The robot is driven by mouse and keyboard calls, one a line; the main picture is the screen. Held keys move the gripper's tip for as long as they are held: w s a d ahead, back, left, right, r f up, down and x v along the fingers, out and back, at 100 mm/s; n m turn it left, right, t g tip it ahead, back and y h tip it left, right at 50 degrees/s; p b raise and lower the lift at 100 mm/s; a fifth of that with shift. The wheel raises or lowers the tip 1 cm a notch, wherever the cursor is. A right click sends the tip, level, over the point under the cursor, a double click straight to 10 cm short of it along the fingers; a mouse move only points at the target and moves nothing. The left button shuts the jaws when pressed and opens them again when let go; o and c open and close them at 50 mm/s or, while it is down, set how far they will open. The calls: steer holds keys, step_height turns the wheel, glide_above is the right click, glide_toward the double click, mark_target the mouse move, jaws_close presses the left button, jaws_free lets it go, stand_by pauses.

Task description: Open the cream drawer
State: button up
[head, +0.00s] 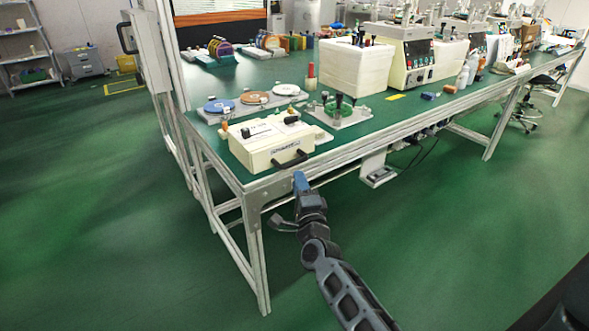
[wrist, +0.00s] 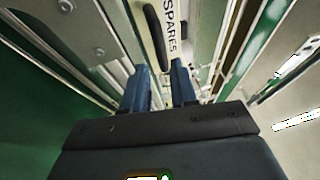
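The cream drawer unit (head: 262,150) sits at the near left corner of the green bench. Its front carries a black bar handle (head: 290,160) and a small label, and looks closed. My gripper (head: 299,178) is just below and in front of the handle, near the bench edge. In the wrist view my gripper (wrist: 160,72) has two blue fingers with a gap between them. The dark handle (wrist: 152,24) shows ahead of the fingertips, beside the "SPARES" label (wrist: 170,25). I cannot tell whether a finger touches it.
The bench's metal front edge (head: 330,160) runs close by my gripper. The green floor in front is clear.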

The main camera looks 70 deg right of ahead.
mark_target(294, 161)
steer(key=x, duration=0.8)
steer(key=shift+d+r, duration=0.1)
steer(key=shift+d, duration=0.05)
jaws_close()
stand_by(0.3)
